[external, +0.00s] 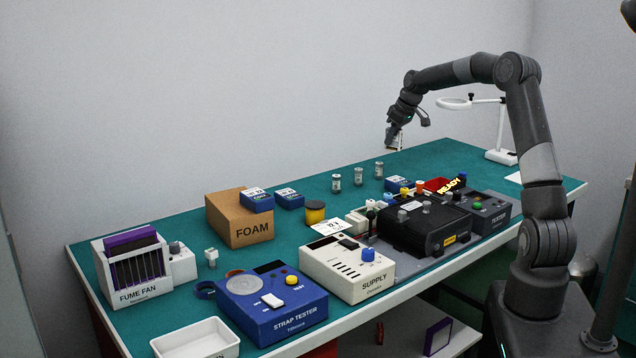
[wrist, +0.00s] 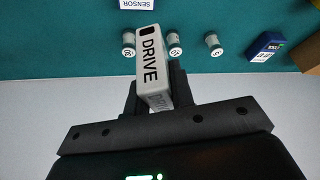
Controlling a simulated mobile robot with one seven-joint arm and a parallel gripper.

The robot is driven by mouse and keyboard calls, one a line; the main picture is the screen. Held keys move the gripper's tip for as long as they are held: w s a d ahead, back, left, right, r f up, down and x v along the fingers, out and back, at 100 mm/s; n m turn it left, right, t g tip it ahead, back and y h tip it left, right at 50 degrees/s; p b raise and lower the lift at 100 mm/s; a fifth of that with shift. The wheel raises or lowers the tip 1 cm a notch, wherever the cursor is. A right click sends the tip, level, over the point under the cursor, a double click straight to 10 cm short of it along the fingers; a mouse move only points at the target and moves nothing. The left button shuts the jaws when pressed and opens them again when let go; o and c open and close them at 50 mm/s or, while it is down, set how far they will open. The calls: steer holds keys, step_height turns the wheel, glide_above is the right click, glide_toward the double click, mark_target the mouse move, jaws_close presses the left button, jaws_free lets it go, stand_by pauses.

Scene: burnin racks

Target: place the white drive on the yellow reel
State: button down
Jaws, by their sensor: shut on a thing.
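The white drive (wrist: 153,62), a flat box marked DRIVE, is between the fingers of my gripper (wrist: 155,95) in the wrist view. In the external view my gripper (external: 393,138) is shut on it, high above the back of the table, and the drive (external: 398,144) shows only as a small pale edge. The yellow reel (external: 315,214), a short yellow cylinder with a dark top, stands on the green mat right of the FOAM box. My gripper is well to the right of it and higher. The reel does not show in the wrist view.
Several small cylinders, one of them here (external: 337,183), stand at the back below my gripper. Blue boxes (external: 257,203) lie on and beside the FOAM box (external: 238,229). The SUPPLY unit (external: 345,272) is in front of the reel. A magnifier lamp (external: 500,156) stands at the right.

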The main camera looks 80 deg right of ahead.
steer(key=w+a+r+n+y, duration=0.1)
steer(key=w+a+r+n, duration=0.15)
steer(key=w+a, duration=0.8)
steer(key=n+y, duration=0.1)
steer(key=n, duration=0.2)
glide_above(306, 203)
steer(key=s, duration=0.2)
steer(key=shift+m, duration=0.25)
step_height(306, 203, down, 6)
steer(key=shift+s+f, duration=0.1)
steer(key=shift+s, duration=0.05)
steer(key=shift+w+a+f, duration=0.1)
steer(key=shift+w+f, duration=0.1)
steer(key=shift+f, duration=1.9)
steer(key=c, duration=1.3)
jaws_free()
steer(key=shift+f, duration=0.15)
steer(key=shift+o, duration=0.2)
